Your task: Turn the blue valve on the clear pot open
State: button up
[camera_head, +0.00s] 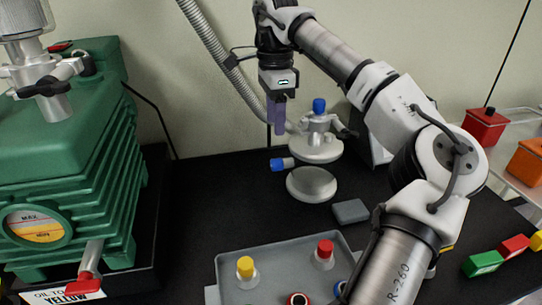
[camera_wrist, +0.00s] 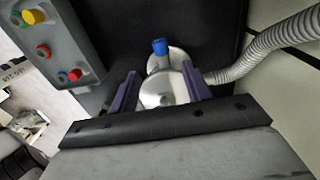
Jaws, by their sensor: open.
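A metal-topped pot fitting (camera_head: 318,150) stands on the black bench with an upright blue knob (camera_head: 319,105). A second blue knob (camera_head: 282,164) points left, low beside a round metal disc (camera_head: 311,184). The clear walls are hard to make out. My gripper (camera_head: 279,130) has purple fingers, hangs pointing down just left of the upright knob and is apart from it. In the wrist view my gripper (camera_wrist: 159,88) is open, with a shiny round lid (camera_wrist: 163,90) seen between the fingers and one blue knob (camera_wrist: 160,46) beyond; which knob this is, I cannot tell.
A green ribbed pump (camera_head: 75,170) stands at left. A grey box (camera_head: 285,255) with coloured buttons is in front. A grey corrugated hose (camera_head: 225,55) runs down the back wall behind my gripper. A small grey block (camera_head: 350,211) lies right of the disc. Bare bench lies between pump and pot.

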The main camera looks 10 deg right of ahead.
aim_at(276, 160)
jog(key=f, duration=1.1)
jog(key=shift+s, duration=0.3)
jog(key=c, duration=1)
